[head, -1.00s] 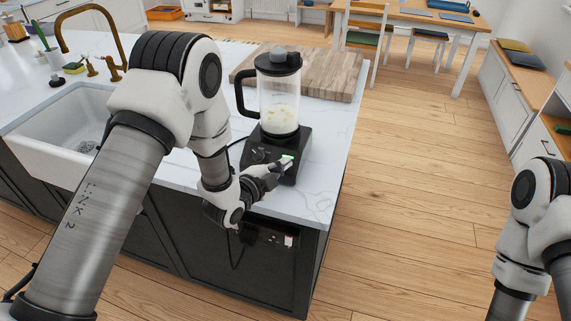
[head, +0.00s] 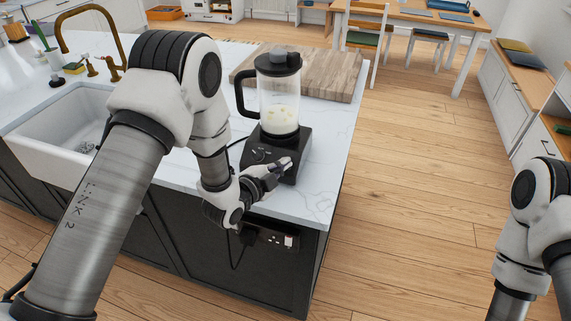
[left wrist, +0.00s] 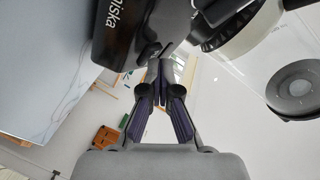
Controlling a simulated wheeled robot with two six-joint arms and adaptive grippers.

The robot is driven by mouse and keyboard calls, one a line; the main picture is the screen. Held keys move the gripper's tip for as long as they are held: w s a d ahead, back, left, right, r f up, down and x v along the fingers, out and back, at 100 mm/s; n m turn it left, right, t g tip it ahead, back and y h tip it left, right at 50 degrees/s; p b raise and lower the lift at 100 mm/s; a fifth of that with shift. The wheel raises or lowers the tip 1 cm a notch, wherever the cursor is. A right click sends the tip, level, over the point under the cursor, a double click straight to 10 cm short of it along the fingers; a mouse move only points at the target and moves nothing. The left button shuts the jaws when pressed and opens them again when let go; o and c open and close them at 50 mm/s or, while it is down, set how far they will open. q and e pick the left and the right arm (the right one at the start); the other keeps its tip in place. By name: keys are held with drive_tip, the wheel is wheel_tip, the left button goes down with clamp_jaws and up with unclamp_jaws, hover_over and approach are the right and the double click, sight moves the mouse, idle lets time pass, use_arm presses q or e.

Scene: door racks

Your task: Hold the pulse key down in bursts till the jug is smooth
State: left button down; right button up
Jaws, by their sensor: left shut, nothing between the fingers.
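The blender (head: 276,150) stands on the white counter, with a black base and a clear jug (head: 280,103) with a black lid and handle. Pale, chunky contents with yellow-green bits lie in the lower jug. My left gripper (head: 284,165) is shut and empty, its tips at the base's front panel by the knob. The pulse key is hidden behind the fingers, and I cannot tell whether they touch it. In the left wrist view, the closed fingers (left wrist: 161,68) point toward the dark blender base (left wrist: 125,40). My right gripper is out of view; only its arm shows.
A wooden board (head: 330,75) lies behind the blender. A white sink (head: 60,130) and brass tap (head: 88,28) are at left. A power outlet (head: 275,238) with a plugged black cable is below the counter edge. The floor at right is clear.

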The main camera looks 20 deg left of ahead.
use_arm(q)
drive_tip(key=shift+s+r, duration=0.35)
drive_tip(key=shift+r, duration=0.2)
drive_tip(key=shift+s+r+p, duration=0.25)
drive_tip(key=shift+r+p, duration=0.25)
drive_tip(key=shift+p, duration=0.1)
drive_tip(key=s+r+p, duration=0.1)
drive_tip(key=s+r, duration=0.1)
drive_tip(key=r, duration=0.1)
drive_tip(key=shift+s+a+p, duration=0.1)
drive_tip(key=shift+s+p, duration=0.1)
drive_tip(key=shift+p, duration=0.15)
